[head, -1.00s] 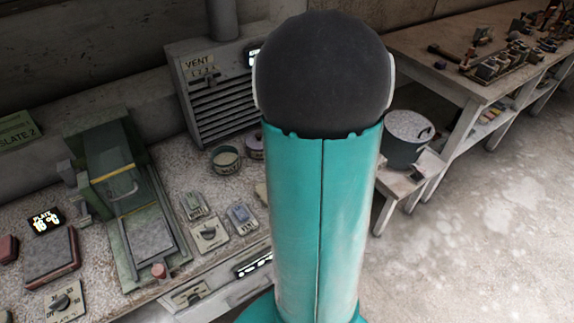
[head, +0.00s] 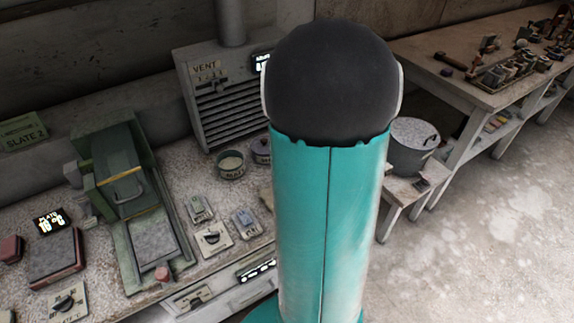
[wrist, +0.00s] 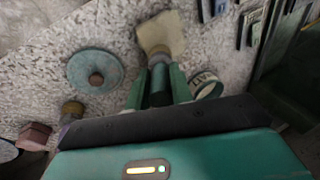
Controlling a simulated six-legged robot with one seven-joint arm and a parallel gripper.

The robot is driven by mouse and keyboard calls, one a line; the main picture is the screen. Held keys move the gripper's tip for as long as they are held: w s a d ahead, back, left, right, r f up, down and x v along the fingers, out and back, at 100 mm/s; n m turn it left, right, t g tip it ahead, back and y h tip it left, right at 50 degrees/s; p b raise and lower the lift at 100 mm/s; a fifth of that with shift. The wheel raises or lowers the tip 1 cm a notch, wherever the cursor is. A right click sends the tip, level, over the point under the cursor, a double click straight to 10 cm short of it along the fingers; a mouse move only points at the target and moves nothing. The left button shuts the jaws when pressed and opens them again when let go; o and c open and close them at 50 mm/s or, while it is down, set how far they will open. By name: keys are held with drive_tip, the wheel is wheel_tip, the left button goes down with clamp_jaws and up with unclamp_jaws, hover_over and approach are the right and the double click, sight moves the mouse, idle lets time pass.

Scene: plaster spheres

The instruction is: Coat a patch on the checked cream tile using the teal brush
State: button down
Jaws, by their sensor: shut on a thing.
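My gripper (wrist: 155,88) shows in the wrist view with its green fingers shut on a dark teal cylinder, which I take to be the handle of the teal brush (wrist: 160,84). A pale cream, flared piece (wrist: 162,32) lies just beyond its end; it looks like the bristles, but I cannot tell it surely from a tile behind. Whether it touches the bench is unclear. In the head view my teal arm hides the gripper and the brush. I cannot pick out the checked cream tile.
A round teal lid with a knob (wrist: 95,72) and a small round pot (wrist: 205,86) are beside the fingers. The head view shows a vent box (head: 222,95), a green press-like device (head: 150,240), a round tin (head: 231,165) and a grey bucket (head: 412,148).

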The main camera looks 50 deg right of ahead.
drive_tip(key=shift+s+a, duration=0.25)
drive_tip(key=shift+s, duration=0.65)
drive_tip(key=shift+w+d, duration=0.25)
drive_tip(key=shift+w, duration=0.65)
drive_tip(key=shift+w+d, duration=0.25)
drive_tip(key=shift+w, duration=0.65)
drive_tip(key=shift+s+r, duration=0.1)
drive_tip(key=shift+s+a+r, duration=0.25)
drive_tip(key=shift+s+r, duration=0.35)
drive_tip(key=shift+s, duration=0.25)
